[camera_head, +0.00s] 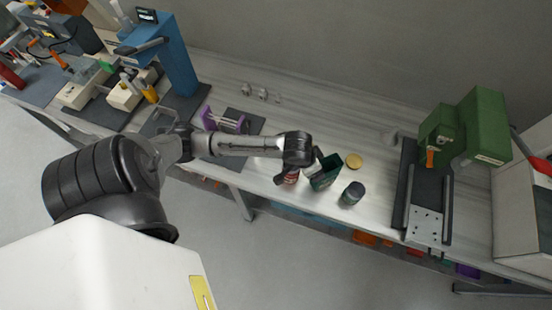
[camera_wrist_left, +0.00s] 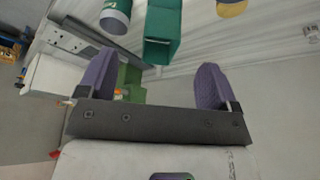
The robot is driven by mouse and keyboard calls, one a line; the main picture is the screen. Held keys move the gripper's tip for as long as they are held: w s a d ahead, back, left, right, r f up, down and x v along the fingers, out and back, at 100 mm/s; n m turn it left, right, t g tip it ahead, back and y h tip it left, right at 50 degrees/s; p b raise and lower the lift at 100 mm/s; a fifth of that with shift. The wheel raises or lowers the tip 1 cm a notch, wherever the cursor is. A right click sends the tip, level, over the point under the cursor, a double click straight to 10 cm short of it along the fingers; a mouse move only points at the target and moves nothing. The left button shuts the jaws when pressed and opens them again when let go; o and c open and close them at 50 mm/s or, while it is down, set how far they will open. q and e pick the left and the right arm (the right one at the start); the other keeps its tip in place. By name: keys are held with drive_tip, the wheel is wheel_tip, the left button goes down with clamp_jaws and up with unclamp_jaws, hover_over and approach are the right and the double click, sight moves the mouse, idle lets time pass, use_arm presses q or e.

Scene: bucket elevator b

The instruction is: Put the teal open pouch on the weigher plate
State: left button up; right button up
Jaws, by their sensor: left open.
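The teal open pouch (camera_head: 325,172) stands on the long grey bench, right beside my left gripper (camera_head: 300,170). In the left wrist view the pouch (camera_wrist_left: 163,38) is beyond my left gripper (camera_wrist_left: 153,82), near the middle of the gap between the purple fingers. The fingers are spread and empty, and the pouch appears apart from them. The arm partly hides the pouch's surroundings in the head view. I cannot tell for certain which surface is the weigher plate; a pale metal plate with holes (camera_head: 425,226) lies before the green machine. My right gripper is not in view.
A dark jar (camera_head: 352,193) stands right of the pouch, and a yellow round lid (camera_head: 354,161) lies behind it. A red container (camera_head: 291,177) is close at the gripper's left. The green machine (camera_head: 480,128) stands at right, a blue machine (camera_head: 176,60) at left.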

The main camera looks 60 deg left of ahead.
use_arm(q)
drive_tip(key=s+d+f+m+h, duration=0.1)
drive_tip(key=s+d, duration=0.6)
drive_tip(key=s, duration=0.2)
drive_tip(key=shift+d+f+m, duration=0.15)
drive_tip(key=shift+f+m, duration=0.1)
drive_tip(key=shift+m, duration=0.05)
drive_tip(key=shift+o, duration=0.4)
drive_tip(key=s+d+r, duration=0.1)
drive_tip(key=s, duration=0.9)
drive_tip(key=shift+s+r+g+y, duration=0.2)
drive_tip(key=shift+r+g+y, duration=0.1)
drive_tip(key=shift+r+g, duration=0.1)
drive_tip(key=shift+s, duration=0.25)
